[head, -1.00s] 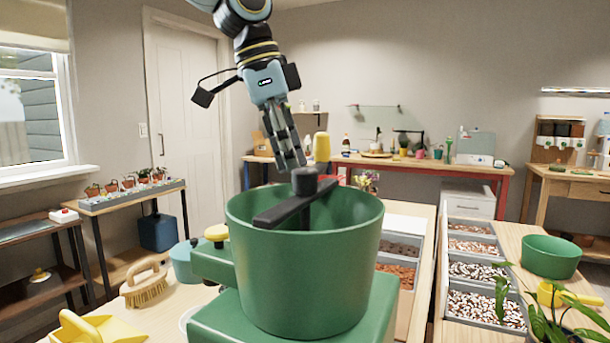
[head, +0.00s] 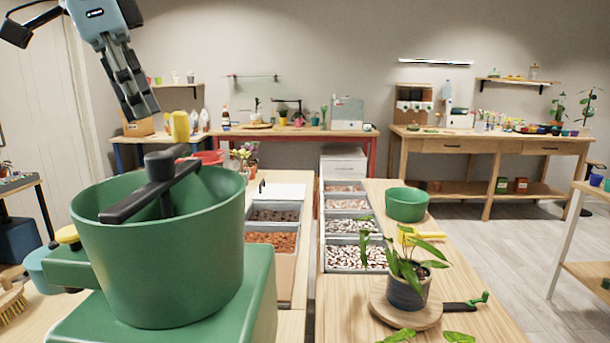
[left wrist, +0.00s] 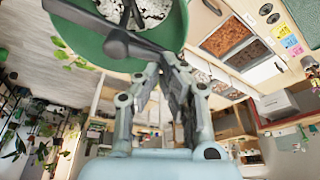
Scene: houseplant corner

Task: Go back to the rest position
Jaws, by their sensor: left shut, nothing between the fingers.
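My left gripper (head: 141,108) hangs in the upper left of the head view, its fingers pointing down, shut and empty. In the left wrist view the gripper fingers (left wrist: 168,70) show below the green bowl (left wrist: 175,28), which has a dark crossbar and a grey-white speckled mix inside. My right gripper is not in view.
Bins of pebbles (head: 348,228) and brown pellets (head: 272,242) stand right of the mixer. A potted plant (head: 408,280) sits on a round wooden board, with a green bowl (head: 407,204) behind it. Benches line the back wall. Open floor (head: 520,245) lies at right.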

